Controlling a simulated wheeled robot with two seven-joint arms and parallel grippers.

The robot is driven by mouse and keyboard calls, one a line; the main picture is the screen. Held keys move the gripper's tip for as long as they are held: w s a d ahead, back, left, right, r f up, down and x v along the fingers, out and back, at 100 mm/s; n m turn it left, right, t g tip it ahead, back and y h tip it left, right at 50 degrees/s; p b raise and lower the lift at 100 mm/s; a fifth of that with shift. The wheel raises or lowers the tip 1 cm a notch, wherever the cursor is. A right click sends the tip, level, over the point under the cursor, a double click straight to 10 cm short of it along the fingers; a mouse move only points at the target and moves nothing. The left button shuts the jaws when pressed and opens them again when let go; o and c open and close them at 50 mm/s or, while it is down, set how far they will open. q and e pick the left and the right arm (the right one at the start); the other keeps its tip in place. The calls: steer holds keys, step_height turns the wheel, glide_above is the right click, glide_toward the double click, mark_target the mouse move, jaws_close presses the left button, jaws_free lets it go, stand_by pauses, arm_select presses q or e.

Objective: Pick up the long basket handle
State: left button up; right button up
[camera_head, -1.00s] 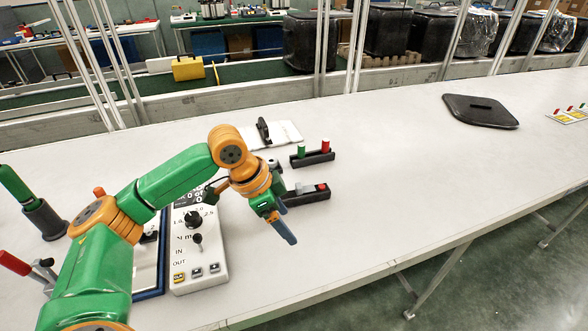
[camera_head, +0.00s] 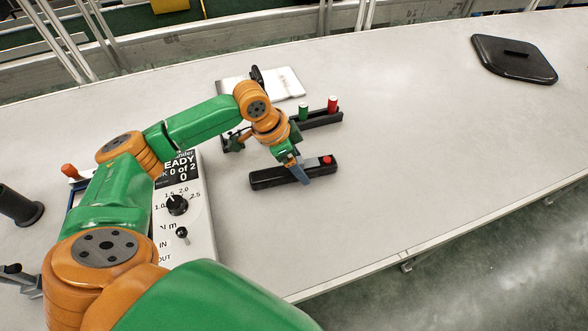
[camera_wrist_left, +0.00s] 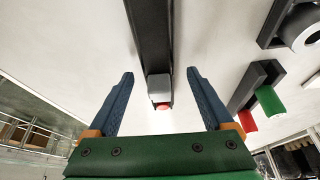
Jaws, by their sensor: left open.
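A long black bar (camera_head: 272,178) lies on the white table, with a grey block and a red cap (camera_head: 326,160) toward its right end. It is the likeliest long basket handle, though I cannot tell for sure. My left gripper (camera_head: 299,172) is over the right part of this bar, its fingers pointing down. In the left wrist view my gripper (camera_wrist_left: 160,76) is open and empty. The bar (camera_wrist_left: 150,35) runs up the picture between its two blue fingers, the grey block (camera_wrist_left: 159,88) lying between them. Contact is unclear. My right gripper is not in view.
Behind the bar stands a black rack (camera_head: 318,119) with a green and a red cylinder. A control box (camera_head: 199,215) stands left, a white plate (camera_head: 283,83) at the back, and a black lid (camera_head: 513,58) far right. The table right of the bar is clear.

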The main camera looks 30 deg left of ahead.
arm_select(q)
steer(key=shift+s+r, duration=0.1)
steer(key=shift+s, duration=0.05)
steer(key=c, duration=0.7)
jaws_close()
